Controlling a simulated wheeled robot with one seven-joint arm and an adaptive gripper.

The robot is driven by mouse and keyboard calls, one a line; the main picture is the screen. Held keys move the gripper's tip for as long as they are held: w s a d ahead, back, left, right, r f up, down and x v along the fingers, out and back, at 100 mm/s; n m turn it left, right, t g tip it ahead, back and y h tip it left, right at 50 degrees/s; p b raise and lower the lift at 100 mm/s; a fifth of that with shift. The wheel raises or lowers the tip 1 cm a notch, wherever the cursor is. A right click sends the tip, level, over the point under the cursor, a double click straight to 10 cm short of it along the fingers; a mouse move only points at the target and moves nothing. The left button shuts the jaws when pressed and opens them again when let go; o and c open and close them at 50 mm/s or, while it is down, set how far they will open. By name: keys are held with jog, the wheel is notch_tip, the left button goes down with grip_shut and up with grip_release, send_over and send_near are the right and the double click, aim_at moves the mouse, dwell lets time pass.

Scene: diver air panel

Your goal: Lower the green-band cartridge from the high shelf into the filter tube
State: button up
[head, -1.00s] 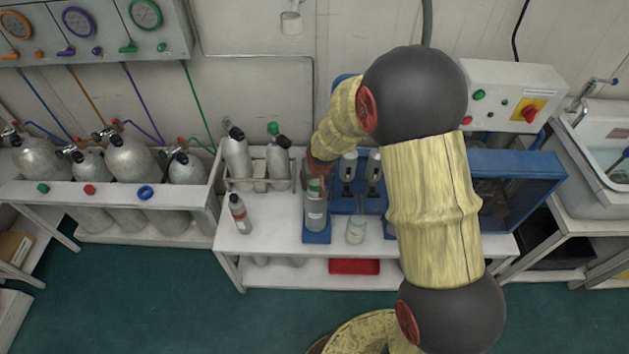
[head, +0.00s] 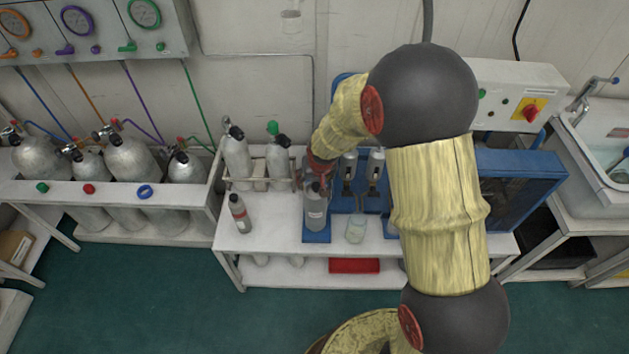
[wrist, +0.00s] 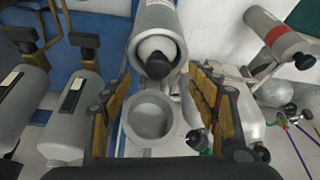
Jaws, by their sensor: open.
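The clear-grey filter tube (head: 316,213) stands upright on a blue base at the left of the blue bench unit. In the wrist view the tube (wrist: 155,14) shows its round mouth, with a pale domed top and black knob inside. I take this to be the cartridge (wrist: 156,52), sitting down in the tube; its green band is hidden. My gripper (head: 312,172) is just above and behind the tube mouth. In the wrist view its jaws (wrist: 155,110) are spread wide with nothing held.
A red-band cartridge (head: 239,213) stands left of the tube. A small beaker (head: 356,228) stands close on the right. Grey cylinders (head: 236,155) stand in a rack behind left, and two black-fitted units (head: 349,170) stand behind right. The bench front (head: 270,238) is clear.

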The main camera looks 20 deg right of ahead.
jog(key=v, duration=1)
jog(key=shift+r, duration=0.15)
jog(key=shift+s, duration=0.15)
jog(key=s+f+g, duration=0.2)
jog(key=s, duration=0.3)
jog(key=s+r+n+t, duration=0.1)
jog(key=s+r+t, duration=0.2)
jog(key=s+r, duration=1.8)
jog(key=shift+s+d, duration=0.15)
jog(key=shift+s, duration=0.25)
jog(key=shift+r, duration=0.1)
jog(key=shift+c, duration=0.3)
